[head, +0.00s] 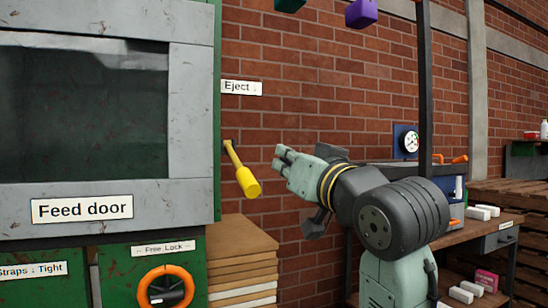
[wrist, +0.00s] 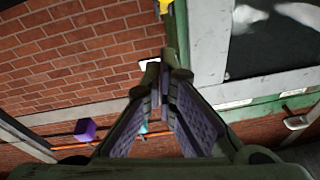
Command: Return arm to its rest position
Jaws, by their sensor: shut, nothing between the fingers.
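My arm rises at the right of centre in the head view, bent at its dark ribbed joint. My gripper (head: 281,158) points left toward the machine, in front of the brick wall. In the wrist view my gripper (wrist: 159,78) has its two fingers drawn together at the tips, with nothing between them. The yellow eject lever (head: 241,170) hangs tilted on the machine's side, left of my gripper and apart from it in the picture. A bit of yellow (wrist: 167,5) shows at the top edge of the wrist view.
The green machine with its feed door (head: 82,209) fills the left. An orange knob (head: 165,287) sits below it. Stacked boards (head: 240,248) stand beside the machine. A bench (head: 470,237) with white blocks and a gauge (head: 410,141) stand behind my arm. A purple block (head: 361,13) hangs above.

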